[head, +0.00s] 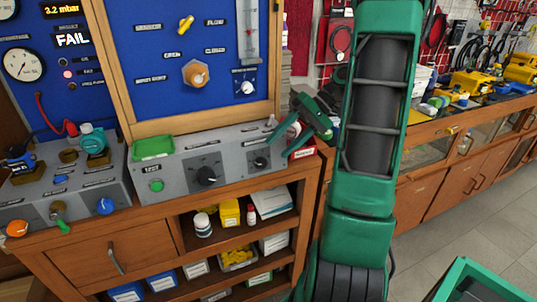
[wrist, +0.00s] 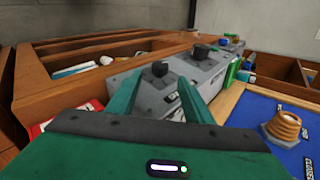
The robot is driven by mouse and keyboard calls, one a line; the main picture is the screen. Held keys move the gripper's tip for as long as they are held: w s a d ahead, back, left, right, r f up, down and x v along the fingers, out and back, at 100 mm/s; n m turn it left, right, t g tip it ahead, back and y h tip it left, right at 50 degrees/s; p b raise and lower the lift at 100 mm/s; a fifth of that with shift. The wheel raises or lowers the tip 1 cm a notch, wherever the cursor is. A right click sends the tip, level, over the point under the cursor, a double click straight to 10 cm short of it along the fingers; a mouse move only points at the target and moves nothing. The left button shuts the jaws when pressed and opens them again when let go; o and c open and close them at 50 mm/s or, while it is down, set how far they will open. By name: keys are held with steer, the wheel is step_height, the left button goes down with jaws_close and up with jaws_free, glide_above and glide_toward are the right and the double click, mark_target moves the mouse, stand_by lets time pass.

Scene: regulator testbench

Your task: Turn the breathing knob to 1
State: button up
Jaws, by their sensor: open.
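The grey sloped control box (head: 175,185) stands on the wooden bench and carries a large black knob (head: 206,176) and a smaller black knob (head: 260,163) at its right end. Their labels are too small to read, so I cannot tell which is the breathing knob. My gripper (head: 278,145) is open and empty, close to the smaller knob's upper right. In the wrist view, the smaller knob (wrist: 160,69) shows between my two green fingers (wrist: 159,80), and the larger knob (wrist: 203,51) lies beyond. I see no clear contact.
A blue panel (head: 215,60) with valves and a small dial (head: 246,87) rises behind the box. A green tray (head: 153,147) sits on the box's left end. Shelves below hold bottles and boxes. A red-and-white box (head: 303,150) lies by the box's right end.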

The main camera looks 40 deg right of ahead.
steer(key=shift+v, duration=2)
